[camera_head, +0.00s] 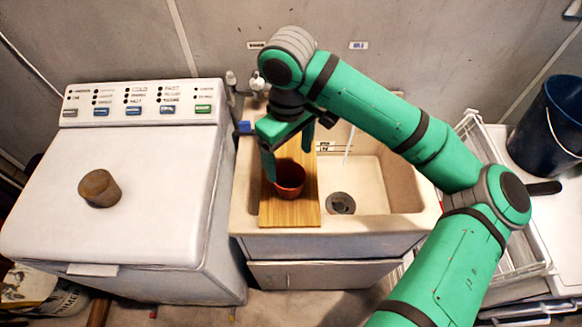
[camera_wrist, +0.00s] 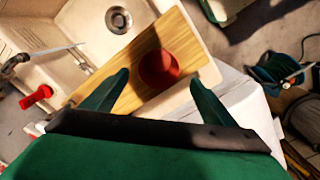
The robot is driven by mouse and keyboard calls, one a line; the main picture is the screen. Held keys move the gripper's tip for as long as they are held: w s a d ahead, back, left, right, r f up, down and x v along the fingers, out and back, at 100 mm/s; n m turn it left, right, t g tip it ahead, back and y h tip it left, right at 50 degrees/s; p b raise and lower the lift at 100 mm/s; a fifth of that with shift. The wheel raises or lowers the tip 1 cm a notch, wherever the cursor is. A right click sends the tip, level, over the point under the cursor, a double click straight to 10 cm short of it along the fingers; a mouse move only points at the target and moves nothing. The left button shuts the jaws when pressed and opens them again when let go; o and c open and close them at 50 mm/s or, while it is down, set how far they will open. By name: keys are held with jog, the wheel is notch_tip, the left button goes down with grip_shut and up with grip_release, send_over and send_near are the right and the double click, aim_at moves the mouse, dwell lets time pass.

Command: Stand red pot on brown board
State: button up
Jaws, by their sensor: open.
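The red pot (camera_head: 289,181) stands upright on the brown board (camera_head: 290,214), which lies over the left part of the sink. The pot also shows on the board in the wrist view (camera_wrist: 159,69), where the board (camera_wrist: 193,42) runs diagonally. My gripper (camera_head: 288,160) is open and sits just above and behind the pot in the head view. In the wrist view its two green fingers (camera_wrist: 155,92) are spread wide, with the pot beyond and between them. The fingers look clear of the pot, though the exact gap is hard to tell.
The sink (camera_head: 375,190) with a drain is right of the board. A washing machine (camera_head: 130,230) on the left carries a brown lump-like pot (camera_head: 99,188). A faucet stands behind the sink. A dark bucket (camera_head: 552,125) and white rack (camera_head: 515,235) are at right.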

jog(key=shift+r, duration=1.75)
